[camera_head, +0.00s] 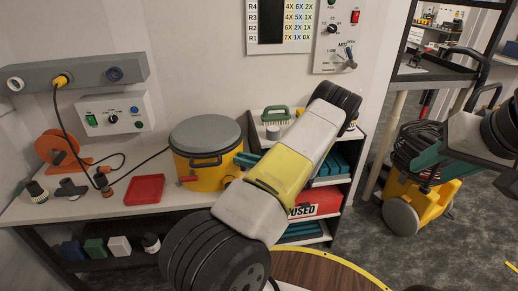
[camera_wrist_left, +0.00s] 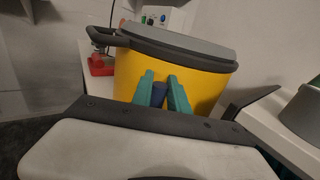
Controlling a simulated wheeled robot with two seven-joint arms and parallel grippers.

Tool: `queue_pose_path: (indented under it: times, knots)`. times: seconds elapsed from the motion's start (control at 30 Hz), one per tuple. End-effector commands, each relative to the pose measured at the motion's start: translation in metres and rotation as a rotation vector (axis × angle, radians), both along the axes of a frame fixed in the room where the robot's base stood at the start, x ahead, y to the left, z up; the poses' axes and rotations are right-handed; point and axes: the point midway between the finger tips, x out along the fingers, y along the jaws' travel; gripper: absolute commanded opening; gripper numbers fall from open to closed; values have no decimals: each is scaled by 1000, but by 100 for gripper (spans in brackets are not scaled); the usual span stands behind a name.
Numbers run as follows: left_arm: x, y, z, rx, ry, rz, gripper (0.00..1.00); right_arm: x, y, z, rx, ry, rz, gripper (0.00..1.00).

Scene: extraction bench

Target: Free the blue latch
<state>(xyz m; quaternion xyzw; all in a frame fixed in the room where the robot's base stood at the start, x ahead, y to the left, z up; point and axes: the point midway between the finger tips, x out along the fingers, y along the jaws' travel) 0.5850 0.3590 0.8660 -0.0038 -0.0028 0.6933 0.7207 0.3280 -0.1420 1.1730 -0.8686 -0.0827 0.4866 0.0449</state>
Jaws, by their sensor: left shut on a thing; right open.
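The yellow tub (camera_head: 219,174) with a grey lid (camera_head: 205,133) stands on the bench's right end. My left gripper (camera_head: 246,159) reaches the tub's right side, its arm crossing the middle of the head view. In the left wrist view its teal fingers (camera_wrist_left: 161,92) are shut on the dark blue latch (camera_wrist_left: 159,94) against the yellow wall (camera_wrist_left: 205,86). The latch is hidden in the head view. My right gripper (camera_head: 427,160) is open at the right, in front of the yellow cart, partly unclear.
A red tray (camera_head: 145,189) and an orange reel (camera_head: 58,147) with a black cable lie left of the tub. A shelf unit (camera_head: 345,170) with teal items and a red box stands close on the right. The yellow cart (camera_head: 440,203) stands on the floor beyond.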

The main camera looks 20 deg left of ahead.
Motion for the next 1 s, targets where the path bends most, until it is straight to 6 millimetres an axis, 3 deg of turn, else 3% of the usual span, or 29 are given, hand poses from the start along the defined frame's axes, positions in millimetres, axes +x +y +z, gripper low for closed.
queue_pose_path:
  times: [0.37,1.0]
  knots:
    - [-5,1,0,-42,-171,-3,0,0,0,0,0,0,0,41]
    - [-24,5,-11,-183,-749,-3,0,0,0,0,0,0,0,41]
